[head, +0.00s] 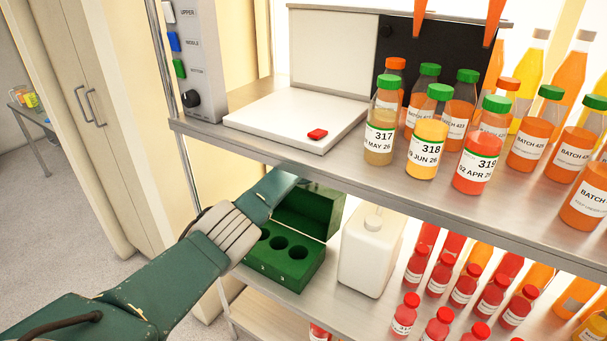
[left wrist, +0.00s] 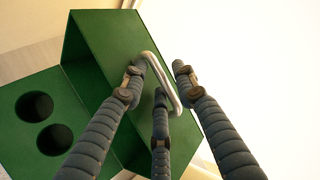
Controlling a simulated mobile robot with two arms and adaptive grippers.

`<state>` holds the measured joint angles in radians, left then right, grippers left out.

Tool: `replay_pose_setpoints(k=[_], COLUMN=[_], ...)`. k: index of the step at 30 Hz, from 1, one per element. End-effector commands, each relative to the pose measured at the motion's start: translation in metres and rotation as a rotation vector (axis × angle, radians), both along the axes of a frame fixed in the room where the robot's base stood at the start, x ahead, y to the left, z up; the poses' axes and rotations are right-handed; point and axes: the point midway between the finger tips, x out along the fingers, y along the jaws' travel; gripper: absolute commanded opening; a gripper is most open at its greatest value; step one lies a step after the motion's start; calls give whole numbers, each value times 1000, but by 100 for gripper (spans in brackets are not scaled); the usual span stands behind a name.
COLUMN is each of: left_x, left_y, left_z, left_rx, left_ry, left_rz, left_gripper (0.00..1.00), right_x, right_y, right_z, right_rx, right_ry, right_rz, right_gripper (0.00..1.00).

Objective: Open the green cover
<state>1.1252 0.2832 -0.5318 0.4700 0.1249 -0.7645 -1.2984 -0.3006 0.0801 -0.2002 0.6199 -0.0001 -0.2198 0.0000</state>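The green box (head: 299,268) stands on the lower shelf with round holes in its top. Its green cover (head: 318,212) stands raised at the back of the box, so the holes are exposed. In the left wrist view the cover (left wrist: 100,45) is tilted up beside the box (left wrist: 75,105). A metal handle (left wrist: 164,84) sits on the cover. My left gripper (left wrist: 157,76) has its fingers around the handle, with fingertips spread apart; firm contact is not clear. In the head view its fingers are hidden by the upper shelf edge. My right gripper is not in view.
A white jug (head: 371,250) stands right of the box. Red-capped bottles (head: 404,314) fill the shelf further right. The upper shelf edge (head: 400,187) is close above my left arm, with juice bottles (head: 380,135) and a white board (head: 285,122) on it.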

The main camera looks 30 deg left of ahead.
Motion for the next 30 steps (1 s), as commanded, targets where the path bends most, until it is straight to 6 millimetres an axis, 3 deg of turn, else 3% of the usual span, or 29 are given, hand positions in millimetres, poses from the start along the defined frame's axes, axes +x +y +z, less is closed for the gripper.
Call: replay_pose_setpoints(k=[1, 14, 21, 30], left_x=[7, 3, -16, -59], left_y=[-5, -8, -10, -29], left_z=[11, 15, 25, 18], left_rx=[-2, -6, -3, -3], left_ry=[-23, -24, -15, -4], left_rz=[-10, -10, -6, -4], left_gripper=[24, 24, 24, 24], right_x=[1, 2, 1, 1], right_y=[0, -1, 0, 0], right_z=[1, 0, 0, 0], right_rx=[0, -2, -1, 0], right_ry=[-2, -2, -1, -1], right_rz=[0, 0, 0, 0], right_gripper=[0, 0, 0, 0])
